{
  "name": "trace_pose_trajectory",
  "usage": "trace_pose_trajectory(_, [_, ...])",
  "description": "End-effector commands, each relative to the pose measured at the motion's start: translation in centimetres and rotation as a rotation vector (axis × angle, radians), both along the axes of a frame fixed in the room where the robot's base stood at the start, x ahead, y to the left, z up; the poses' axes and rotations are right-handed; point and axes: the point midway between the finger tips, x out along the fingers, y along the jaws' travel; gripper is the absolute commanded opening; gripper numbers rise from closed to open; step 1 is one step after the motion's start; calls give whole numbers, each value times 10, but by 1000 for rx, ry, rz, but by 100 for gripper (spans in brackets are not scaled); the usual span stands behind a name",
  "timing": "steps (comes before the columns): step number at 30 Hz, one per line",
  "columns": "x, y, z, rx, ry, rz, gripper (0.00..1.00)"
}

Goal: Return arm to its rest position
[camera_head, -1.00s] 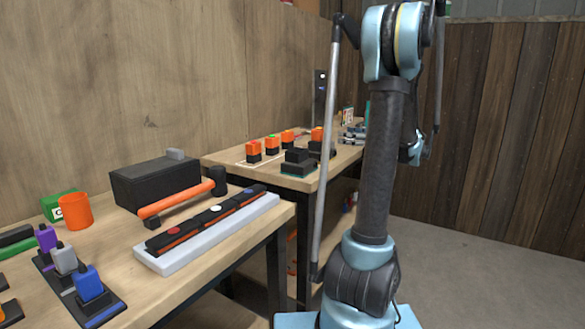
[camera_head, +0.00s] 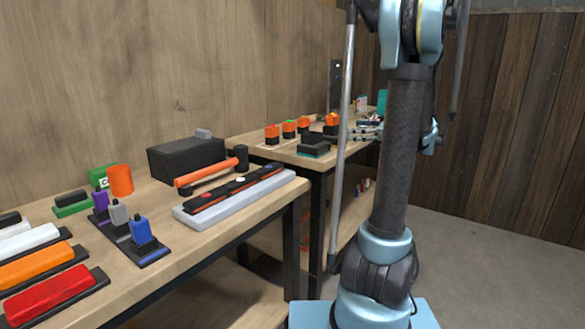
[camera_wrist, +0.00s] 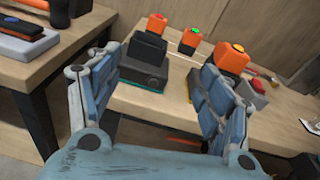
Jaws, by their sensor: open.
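My arm stands upright at the right of the head view, its upper part cut off by the top edge. In the wrist view my gripper (camera_wrist: 160,105) has its two blue padded fingers spread apart, with nothing between them. It faces the far workbench (camera_wrist: 150,105). Beyond the fingers are a black block on a dark green base (camera_wrist: 143,75) and several orange-topped black blocks, one of them close beside the right finger (camera_wrist: 232,57). In the head view part of my gripper (camera_head: 368,132) shows behind the arm, mostly hidden, over the far bench.
The near workbench (camera_head: 240,222) holds a black box (camera_head: 185,158), an orange-handled hammer (camera_head: 207,174), a grey tray with a black bar (camera_head: 228,203), an orange cup (camera_head: 120,181) and coloured blocks. A wooden wall stands behind. Grey floor (camera_head: 480,270) is open at the right.

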Motion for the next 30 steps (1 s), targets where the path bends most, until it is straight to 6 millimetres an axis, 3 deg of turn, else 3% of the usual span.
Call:
trace_pose_trajectory(11, [-51, 63, -30, -315, -83, 116, 72])
trace_pose_trajectory(19, [-119, 106, -72, -661, -206, 299, 72])
trace_pose_trajectory(30, [-219, 123, -135, -1099, -413, 643, 72])
